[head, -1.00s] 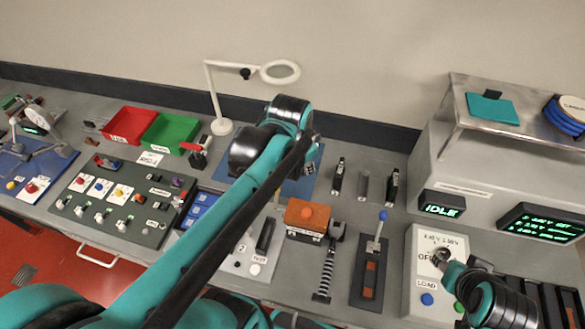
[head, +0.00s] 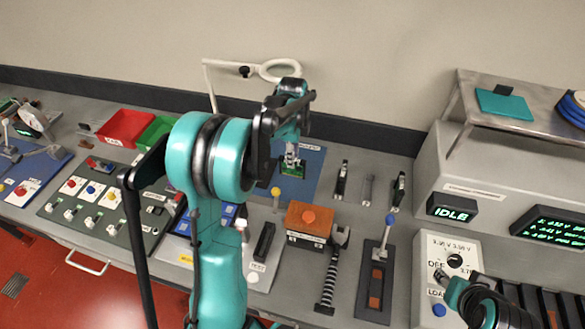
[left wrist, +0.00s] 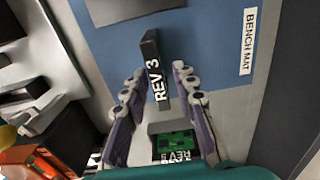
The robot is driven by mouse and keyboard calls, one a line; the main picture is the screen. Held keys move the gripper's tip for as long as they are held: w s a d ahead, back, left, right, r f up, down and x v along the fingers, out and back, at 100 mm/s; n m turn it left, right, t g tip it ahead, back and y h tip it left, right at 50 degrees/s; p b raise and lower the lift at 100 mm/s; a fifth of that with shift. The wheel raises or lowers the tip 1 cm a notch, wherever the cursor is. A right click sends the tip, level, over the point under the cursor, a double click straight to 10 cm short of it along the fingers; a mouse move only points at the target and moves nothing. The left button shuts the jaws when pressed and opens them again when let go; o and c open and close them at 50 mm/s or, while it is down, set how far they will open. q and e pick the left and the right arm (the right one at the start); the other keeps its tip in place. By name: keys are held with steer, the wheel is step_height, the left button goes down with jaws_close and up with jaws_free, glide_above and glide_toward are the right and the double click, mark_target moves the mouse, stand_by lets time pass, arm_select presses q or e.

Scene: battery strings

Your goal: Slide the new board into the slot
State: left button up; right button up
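My left gripper (head: 292,150) is over the blue bench mat (head: 312,160). A small green board (head: 292,170) lies below it. In the left wrist view my left gripper (left wrist: 160,72) has its fingers apart. A dark upright bar marked REV 3 (left wrist: 152,60) shows between the fingertips, with a gap to the right finger. A green board with white lettering (left wrist: 172,142) shows nearer the palm; I cannot tell contact. I cannot tell which is the slot. My right gripper (head: 446,280) is partly hidden near the power unit.
A magnifier lamp (head: 270,66) is behind. A grey cabinet with an IDLE display (head: 452,209) is at right.

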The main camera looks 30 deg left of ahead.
mark_target(293, 176)
arm_select(q)
step_height(293, 176, down, 6)
steer(key=shift+s+b, duration=0.15)
steer(key=shift+b, duration=1.05)
arm_select(e)
step_height(293, 176, down, 3)
steer(key=shift+r, duration=0.2)
arm_select(q)
steer(key=shift+r, duration=0.1)
steer(key=shift+d, duration=0.1)
jaws_close()
